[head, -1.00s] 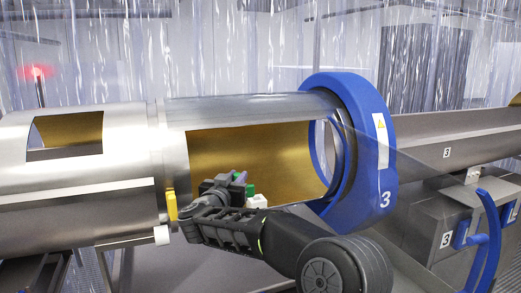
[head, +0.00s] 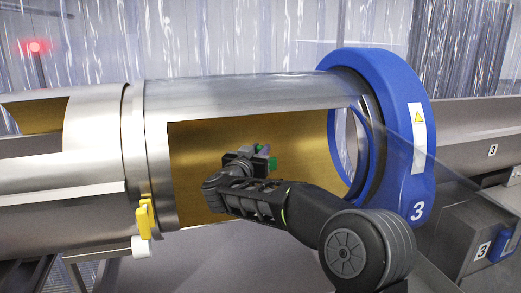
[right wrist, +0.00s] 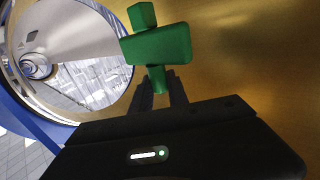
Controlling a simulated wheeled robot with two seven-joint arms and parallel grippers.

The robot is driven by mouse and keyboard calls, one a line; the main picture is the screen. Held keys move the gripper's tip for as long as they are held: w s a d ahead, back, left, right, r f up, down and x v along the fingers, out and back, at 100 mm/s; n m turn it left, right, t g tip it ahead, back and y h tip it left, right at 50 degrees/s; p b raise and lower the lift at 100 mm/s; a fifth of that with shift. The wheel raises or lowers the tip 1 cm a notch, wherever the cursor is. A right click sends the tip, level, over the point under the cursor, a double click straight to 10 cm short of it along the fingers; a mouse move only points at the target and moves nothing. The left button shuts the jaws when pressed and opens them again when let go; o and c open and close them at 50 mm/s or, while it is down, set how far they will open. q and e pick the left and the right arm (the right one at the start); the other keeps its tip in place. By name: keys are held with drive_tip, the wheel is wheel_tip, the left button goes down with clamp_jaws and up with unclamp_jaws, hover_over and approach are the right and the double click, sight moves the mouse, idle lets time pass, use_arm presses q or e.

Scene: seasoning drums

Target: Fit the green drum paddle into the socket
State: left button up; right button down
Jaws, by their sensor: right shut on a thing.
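The green drum paddle (right wrist: 155,45) is in my right gripper (right wrist: 159,88), which is shut on its narrow stem. Its wide block and a smaller block stand beyond the fingertips in the right wrist view. In the head view the right gripper (head: 258,160) is within the drum's cut-out opening, and only small bits of the green paddle (head: 272,163) show past it. The steel drum (head: 240,95) has a gold-coloured inside (head: 205,150). I cannot make out the socket in either view. My left gripper is not in view.
A thick blue ring (head: 400,130) marked 3 surrounds the drum's right end. A yellow latch (head: 145,217) sits at the opening's lower left corner. A steel chute (head: 465,125) runs off to the right. Free room shows inside the opening around the gripper.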

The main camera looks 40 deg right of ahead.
drive_tip(key=shift+a+r, duration=0.1)
drive_tip(key=shift+f+b, duration=0.35)
drive_tip(key=shift+f, duration=0.15)
drive_tip(key=shift+f+b, duration=1.4)
drive_tip(key=shift+f, duration=1.05)
drive_tip(key=shift+p, duration=0.7)
drive_tip(key=shift+f+b, duration=1.05)
drive_tip(key=shift+f, duration=0.7)
drive_tip(key=c, duration=1.2)
unclamp_jaws()
